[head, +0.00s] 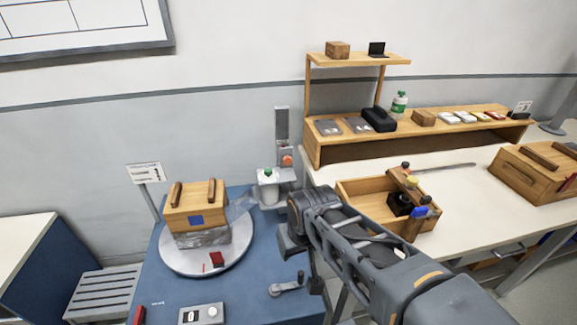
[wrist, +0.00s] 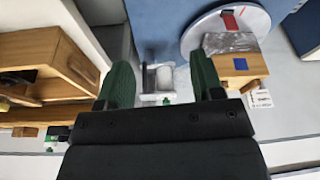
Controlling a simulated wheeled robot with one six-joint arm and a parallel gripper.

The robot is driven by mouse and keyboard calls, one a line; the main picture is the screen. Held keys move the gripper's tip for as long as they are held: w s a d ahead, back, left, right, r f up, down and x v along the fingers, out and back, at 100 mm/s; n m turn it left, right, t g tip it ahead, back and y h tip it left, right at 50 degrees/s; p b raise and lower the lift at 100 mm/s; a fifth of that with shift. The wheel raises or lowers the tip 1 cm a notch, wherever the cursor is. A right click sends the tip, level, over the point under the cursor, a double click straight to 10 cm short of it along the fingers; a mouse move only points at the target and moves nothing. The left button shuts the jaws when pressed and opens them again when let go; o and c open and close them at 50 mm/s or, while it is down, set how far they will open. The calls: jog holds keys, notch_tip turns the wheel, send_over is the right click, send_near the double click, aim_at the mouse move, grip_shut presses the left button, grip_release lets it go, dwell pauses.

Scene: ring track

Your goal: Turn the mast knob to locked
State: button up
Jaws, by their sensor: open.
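A grey mast (head: 282,125) stands against the wall behind the blue table. An orange-red knob (head: 287,160) sits on a small plate low on the mast, facing out. I cannot read its setting. My gripper (wrist: 160,60) is open, with two green fingers apart and nothing between them. In the head view my arm reaches in from the lower right, with its wrist in front and a little right of the mast; the fingertips are not clear there. In the wrist view a white container (wrist: 164,76) by the mast foot shows beyond the gap. The knob is not clear there.
A white container with a green top (head: 268,186) stands just below the knob. A wooden box (head: 197,207) sits on a round turntable (head: 206,262) at the left. An open wooden tray (head: 365,190) lies right of the mast. A wooden shelf (head: 312,150) rises behind it.

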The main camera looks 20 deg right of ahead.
jog(key=w+f+m+y+b, duration=0.2)
jog(key=w+f+m+b, duration=0.15)
jog(key=f, duration=0.35)
jog(key=m+t+h+b, duration=0.3)
jog(key=m+t+b, duration=0.35)
jog(key=t, duration=0.55)
send_near(288, 162)
jog(key=shift+n, duration=0.3)
jog(key=x, duration=0.9)
jog(key=shift+w+r+p, duration=0.15)
jog(key=shift+w+p, duration=0.1)
jog(key=shift+p, duration=0.15)
jog(key=shift+c, duration=0.2)
jog(key=c, duration=0.9)
